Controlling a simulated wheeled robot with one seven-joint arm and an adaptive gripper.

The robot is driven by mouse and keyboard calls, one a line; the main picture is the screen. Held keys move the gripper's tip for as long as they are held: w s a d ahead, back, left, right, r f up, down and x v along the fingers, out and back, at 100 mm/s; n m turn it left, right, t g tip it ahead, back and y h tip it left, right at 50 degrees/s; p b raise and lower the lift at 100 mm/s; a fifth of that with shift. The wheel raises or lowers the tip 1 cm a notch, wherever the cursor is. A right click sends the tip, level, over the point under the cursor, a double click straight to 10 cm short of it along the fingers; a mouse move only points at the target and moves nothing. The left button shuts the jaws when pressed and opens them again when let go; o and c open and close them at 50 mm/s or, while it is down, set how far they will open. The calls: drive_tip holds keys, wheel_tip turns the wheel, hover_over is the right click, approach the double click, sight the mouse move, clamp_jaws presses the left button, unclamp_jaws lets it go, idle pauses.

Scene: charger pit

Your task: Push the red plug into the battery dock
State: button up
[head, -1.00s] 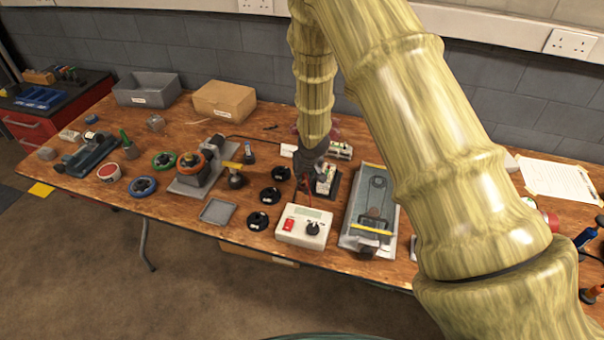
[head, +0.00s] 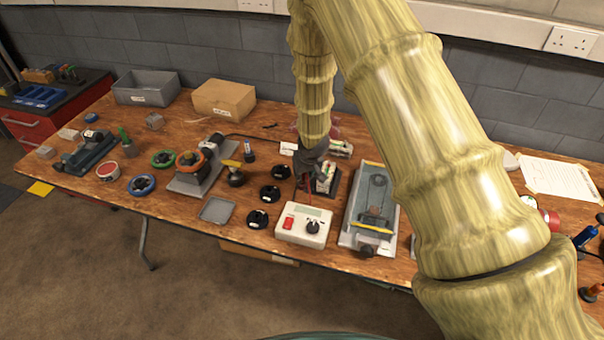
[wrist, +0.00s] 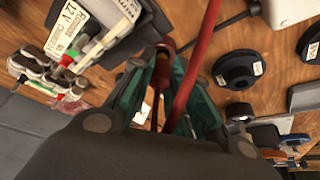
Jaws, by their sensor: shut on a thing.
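My gripper (wrist: 165,65) is shut on the red plug (wrist: 163,50), which sits between the green finger pads in the wrist view. A red lead (wrist: 196,62) runs past the fingers and hides part of the grip. The battery dock is dark, with a white "12 V" label (wrist: 68,28), at the upper left of the wrist view; the plug tip is close to its dark edge. I cannot tell whether they touch. In the head view, the dock with its battery (head: 326,178) stands just right of my gripper (head: 307,180), and the plug is too small to make out.
A white meter box (head: 303,226) with a red switch stands in front of the dock. Several black round pieces (head: 270,193) lie to its left. A cardboard box (head: 224,100) stands at the back.

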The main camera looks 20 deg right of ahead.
drive_tip(key=shift+f+b, duration=0.5)
drive_tip(key=shift+f, duration=0.4)
drive_tip(key=o, duration=0.9)
drive_tip(key=shift+o, duration=0.2)
drive_tip(key=shift+r, duration=0.15)
drive_tip(key=v, duration=0.7)
drive_tip(key=shift+s+r, duration=0.2)
drive_tip(key=shift+r, duration=0.15)
